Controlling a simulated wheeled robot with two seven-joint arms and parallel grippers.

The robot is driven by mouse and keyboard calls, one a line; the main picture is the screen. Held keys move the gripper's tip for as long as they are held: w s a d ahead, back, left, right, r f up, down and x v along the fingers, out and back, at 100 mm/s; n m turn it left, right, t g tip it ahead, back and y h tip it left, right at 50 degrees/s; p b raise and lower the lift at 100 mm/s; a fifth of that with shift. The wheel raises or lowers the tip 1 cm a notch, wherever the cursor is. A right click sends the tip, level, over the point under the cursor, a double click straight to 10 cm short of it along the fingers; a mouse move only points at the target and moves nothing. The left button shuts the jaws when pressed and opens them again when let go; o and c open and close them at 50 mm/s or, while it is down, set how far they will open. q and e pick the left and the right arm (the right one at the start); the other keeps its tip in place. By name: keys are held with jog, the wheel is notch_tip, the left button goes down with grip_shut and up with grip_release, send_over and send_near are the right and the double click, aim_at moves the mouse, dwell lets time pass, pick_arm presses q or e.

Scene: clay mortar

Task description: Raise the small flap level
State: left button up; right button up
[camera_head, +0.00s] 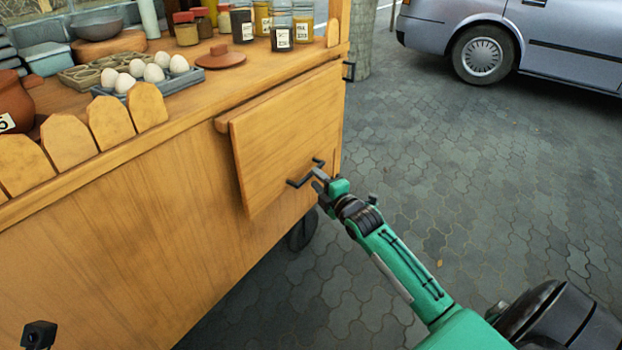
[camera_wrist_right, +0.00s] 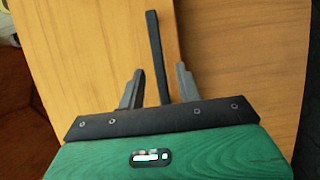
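The small flap (camera_head: 285,135) is a wooden panel hanging down against the side of the wooden cart, hinged along its top edge and tilted slightly outward. A black bar handle (camera_head: 300,181) sits low on its face. My right gripper (camera_head: 318,178) is at this handle. In the right wrist view, the two grey fingers of my right gripper (camera_wrist_right: 160,68) stand apart on either side of the black handle (camera_wrist_right: 154,45), with visible gaps.
The cart counter (camera_head: 215,85) carries eggs in a tray (camera_head: 180,82), jars (camera_head: 282,30), a clay lid (camera_head: 220,58) and a clay pot. A small black object (camera_head: 38,335) shows at the lower left. Paved ground (camera_head: 450,170) right of the cart is clear; a car (camera_head: 560,40) stands behind.

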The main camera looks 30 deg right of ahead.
aim_at(312, 175)
jog(key=shift+w+b, duration=0.55)
jog(key=shift+w, duration=1.35)
grip_shut()
